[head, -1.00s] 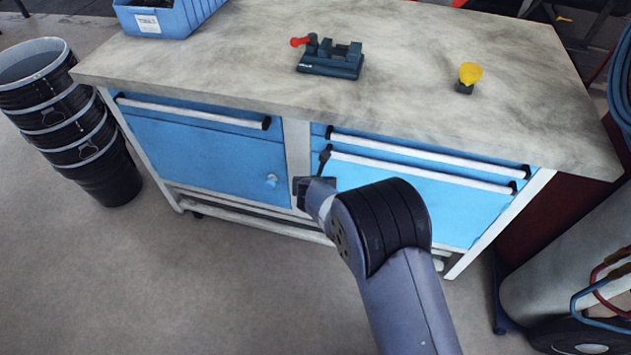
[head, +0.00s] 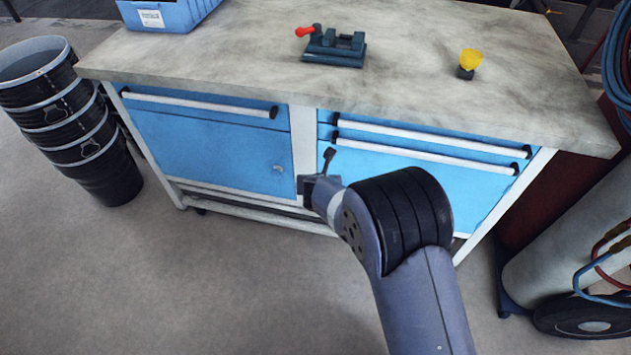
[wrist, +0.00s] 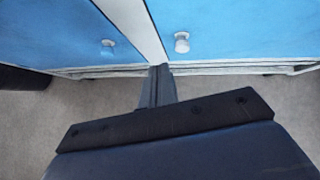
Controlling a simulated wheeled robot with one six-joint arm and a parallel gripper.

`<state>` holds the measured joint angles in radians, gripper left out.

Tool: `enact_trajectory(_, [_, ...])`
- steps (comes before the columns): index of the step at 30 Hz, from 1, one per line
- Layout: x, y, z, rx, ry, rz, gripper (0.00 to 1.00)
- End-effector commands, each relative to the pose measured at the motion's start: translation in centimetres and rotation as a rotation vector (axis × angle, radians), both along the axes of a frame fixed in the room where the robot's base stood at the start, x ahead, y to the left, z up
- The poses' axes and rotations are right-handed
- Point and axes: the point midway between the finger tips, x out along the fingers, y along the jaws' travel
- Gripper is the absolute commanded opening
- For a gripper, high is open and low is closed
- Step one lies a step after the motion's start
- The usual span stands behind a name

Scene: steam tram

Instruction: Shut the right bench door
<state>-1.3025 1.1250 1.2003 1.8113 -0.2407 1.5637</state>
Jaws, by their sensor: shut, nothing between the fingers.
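The right bench door (head: 370,168) is a blue panel below the drawer handles on the right of the workbench. My arm hides much of it in the head view. In the wrist view the right door (wrist: 235,30) shows a pale round knob (wrist: 182,42) and looks about flush with the frame; I see no clear gap.
The left bench door (head: 210,148) looks shut. A vise (head: 335,48), a yellow-topped item (head: 469,64) and a blue bin (head: 170,14) are on the worktop (head: 240,60). Black buckets (head: 75,120) stand left, a gas cylinder (head: 560,245) right. The front floor is clear.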

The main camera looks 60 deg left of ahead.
Motion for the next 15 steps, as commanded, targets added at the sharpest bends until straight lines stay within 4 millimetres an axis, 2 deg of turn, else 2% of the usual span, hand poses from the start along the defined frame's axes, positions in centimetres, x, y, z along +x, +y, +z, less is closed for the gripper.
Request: enact_trajectory(15, [-3.9, -3.5, 5.2, -0.001, 0.001, 0.0, 0.0])
